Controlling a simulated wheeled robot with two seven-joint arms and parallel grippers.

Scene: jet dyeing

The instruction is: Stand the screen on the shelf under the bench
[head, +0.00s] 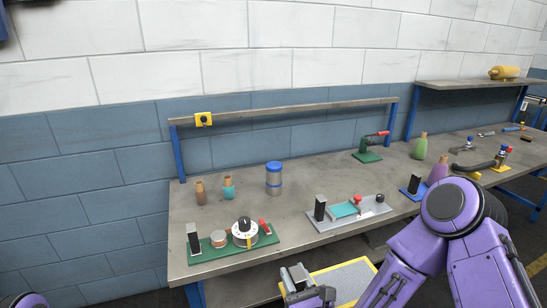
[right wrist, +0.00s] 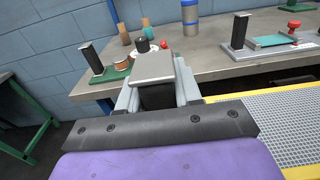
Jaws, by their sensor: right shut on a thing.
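The screen (head: 347,279) is a flat grey mesh panel in a yellow frame, in front of the bench at the bottom of the head view. Its mesh and frame also show at the right of the right wrist view (right wrist: 275,125). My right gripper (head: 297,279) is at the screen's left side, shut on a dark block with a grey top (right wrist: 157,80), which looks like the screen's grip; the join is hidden. The screen lies roughly flat and is cut off below. The shelf under the bench (head: 240,291) shows partly below the bench's front edge. My left gripper is out of view.
The bench (head: 285,214) carries a green plate with a dial (head: 208,250), a grey plate with a teal piece (head: 345,212), bottles and a blue-lidded can (head: 274,180). A blue leg (head: 194,293) stands at its front left. Open floor shows to the left.

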